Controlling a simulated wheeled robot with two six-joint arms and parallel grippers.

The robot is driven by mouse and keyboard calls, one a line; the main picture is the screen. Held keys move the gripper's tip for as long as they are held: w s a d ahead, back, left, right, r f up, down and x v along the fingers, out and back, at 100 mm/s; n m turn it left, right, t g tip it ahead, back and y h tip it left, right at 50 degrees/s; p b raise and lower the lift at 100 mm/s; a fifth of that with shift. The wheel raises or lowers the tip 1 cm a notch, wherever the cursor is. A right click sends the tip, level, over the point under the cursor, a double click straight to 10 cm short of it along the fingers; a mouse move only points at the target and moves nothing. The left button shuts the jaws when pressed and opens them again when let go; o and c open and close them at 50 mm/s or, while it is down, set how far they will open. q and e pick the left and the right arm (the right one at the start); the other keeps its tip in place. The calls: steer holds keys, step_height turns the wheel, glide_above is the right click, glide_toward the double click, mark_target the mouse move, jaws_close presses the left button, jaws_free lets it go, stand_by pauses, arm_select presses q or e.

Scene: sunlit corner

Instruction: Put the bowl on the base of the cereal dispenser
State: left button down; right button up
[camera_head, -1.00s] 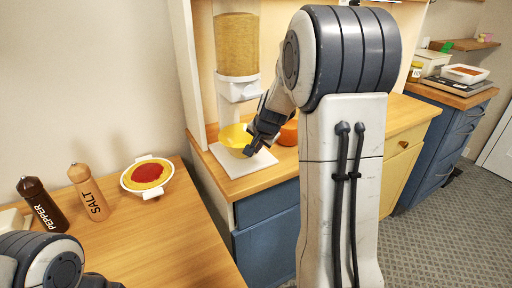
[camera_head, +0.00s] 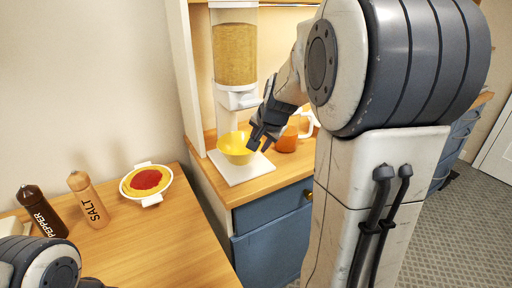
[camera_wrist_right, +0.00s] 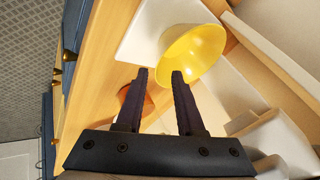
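The yellow bowl (camera_head: 235,150) stands upright on the white base (camera_head: 250,172) of the cereal dispenser (camera_head: 236,60), below its spout. My right gripper (camera_head: 259,144) is just right of the bowl. In the right wrist view the bowl (camera_wrist_right: 196,50) is beside and beyond one finger of my right gripper (camera_wrist_right: 160,75). The fingers are apart with nothing held between them; whether that finger touches the bowl's rim is unclear. Only part of my left arm shows at the lower left of the head view; its gripper cannot be made out.
On the left table are a pepper mill (camera_head: 42,212), a salt mill (camera_head: 87,200) and a white dish of food (camera_head: 130,186). Side walls flank the dispenser.

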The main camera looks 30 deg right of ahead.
steer(key=shift+v, duration=1.75)
steer(key=s+a+f+n+g+y, duration=0.1)
steer(key=s+a+f+n+y, duration=0.2)
steer(key=a, duration=0.7)
steer(key=s+a+f+n+g, duration=0.2)
steer(key=a+n, duration=0.4)
steer(key=a, duration=0.4)
steer(key=s+a+f+n+g, duration=0.2)
steer(key=s+a+n, duration=0.3)
steer(key=s, duration=0.4)
steer(key=s+a+f+n+g, duration=0.2)
steer(key=s+a+n, duration=0.3)
steer(key=s, duration=0.5)
steer(key=shift+s+a+f+n, duration=0.2)
steer(key=shift+f+n, duration=0.55)
steer(key=shift+n, duration=0.05)
